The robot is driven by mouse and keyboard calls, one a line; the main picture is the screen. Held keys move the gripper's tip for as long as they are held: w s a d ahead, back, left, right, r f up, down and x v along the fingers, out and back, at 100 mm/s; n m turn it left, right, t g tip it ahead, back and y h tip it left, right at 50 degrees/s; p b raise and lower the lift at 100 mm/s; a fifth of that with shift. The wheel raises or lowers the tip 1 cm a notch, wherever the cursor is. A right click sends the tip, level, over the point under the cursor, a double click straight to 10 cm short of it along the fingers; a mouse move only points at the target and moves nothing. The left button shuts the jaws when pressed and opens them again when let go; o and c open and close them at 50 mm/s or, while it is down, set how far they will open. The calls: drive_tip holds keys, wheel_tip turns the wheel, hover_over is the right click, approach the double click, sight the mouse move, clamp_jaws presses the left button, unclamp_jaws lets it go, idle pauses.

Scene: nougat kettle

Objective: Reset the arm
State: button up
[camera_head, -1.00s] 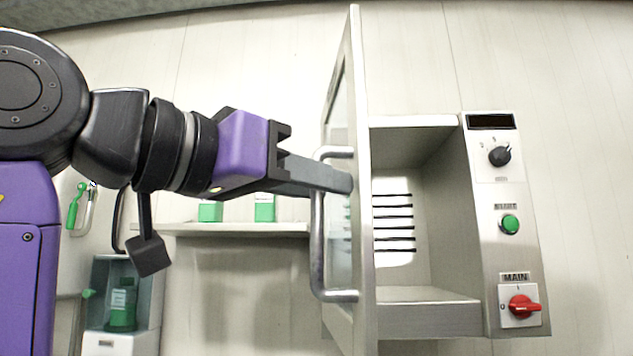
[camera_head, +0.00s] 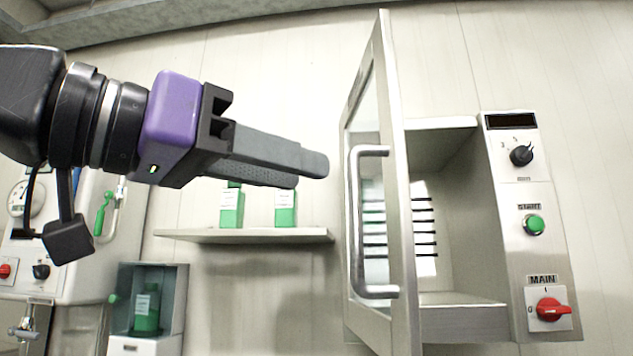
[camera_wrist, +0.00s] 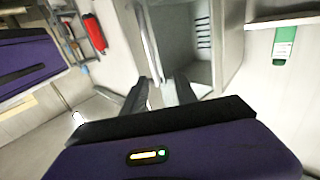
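My gripper (camera_head: 312,173) is in the head view, pointing right, with its two grey fingers apart and nothing between them. In the wrist view the fingers (camera_wrist: 162,90) also show a gap. The gripper is to the left of the steel door handle (camera_head: 368,220) and appears clear of it. The cabinet door (camera_head: 398,190) stands open, and the cabinet's inside (camera_head: 455,215) shows as empty, with dark slots in its wall. The open cabinet also shows ahead of the fingers in the wrist view (camera_wrist: 180,45).
A wall shelf (camera_head: 245,236) with green-and-white bottles (camera_head: 231,207) is below and behind my gripper. A dispenser box (camera_head: 150,300) holding a green bottle is lower left. The control panel (camera_head: 530,220) has knobs and a green button. A red extinguisher (camera_wrist: 95,32) shows in the wrist view.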

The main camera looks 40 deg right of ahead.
drive_tip(key=shift+a, duration=0.5)
